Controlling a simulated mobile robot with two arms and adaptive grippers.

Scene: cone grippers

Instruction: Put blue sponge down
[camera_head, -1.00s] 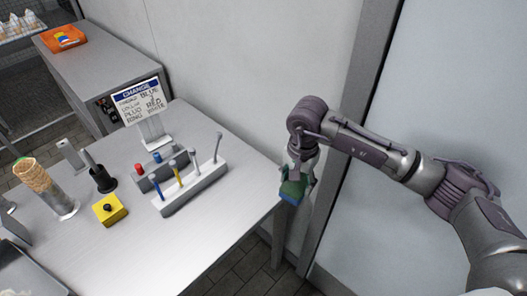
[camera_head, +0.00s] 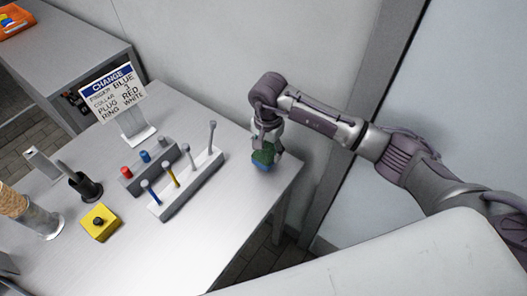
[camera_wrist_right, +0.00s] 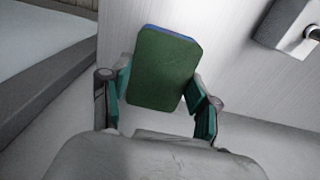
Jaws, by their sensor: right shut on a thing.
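The blue sponge (camera_head: 262,165) shows blue underneath and green on top in the head view. It is at the right corner of the grey table (camera_head: 225,235). My right gripper (camera_head: 265,150) is shut on the sponge from above. In the right wrist view the sponge's green face (camera_wrist_right: 163,70) sits between the two teal-padded fingers (camera_wrist_right: 160,105), with a thin blue edge at its far end. I cannot tell whether the sponge touches the tabletop. My left gripper is not in view.
A grey rack with several pegs (camera_head: 185,185) stands left of the sponge. Behind it is a sign on a stand (camera_head: 112,95). A yellow block with a black knob (camera_head: 100,222) and a black holder (camera_head: 85,187) are further left. The table front is clear.

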